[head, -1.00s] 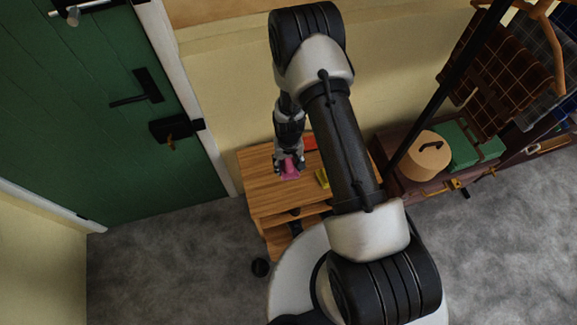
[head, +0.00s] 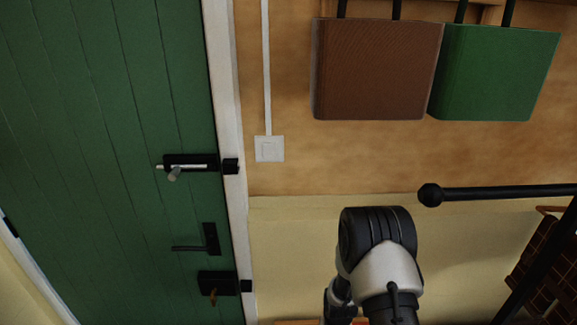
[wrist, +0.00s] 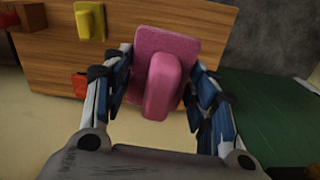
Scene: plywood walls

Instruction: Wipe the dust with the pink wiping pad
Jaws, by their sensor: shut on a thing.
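The pink wiping pad (wrist: 178,42) shows in the wrist view, a flat plate with a raised pink grip. My gripper (wrist: 161,76) is shut on it, one finger on each side of the grip. The pad is at the edge of the wooden table top (wrist: 190,16); I cannot tell whether it touches the wood. I see no dust in these frames. In the head view now, only part of my arm shows; the gripper and pad are out of sight below.
A green door (head: 110,150) stands at left in the head view. Brown (head: 378,70) and green (head: 495,72) bags hang on the wall. A black rail (head: 510,191) sticks out at right.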

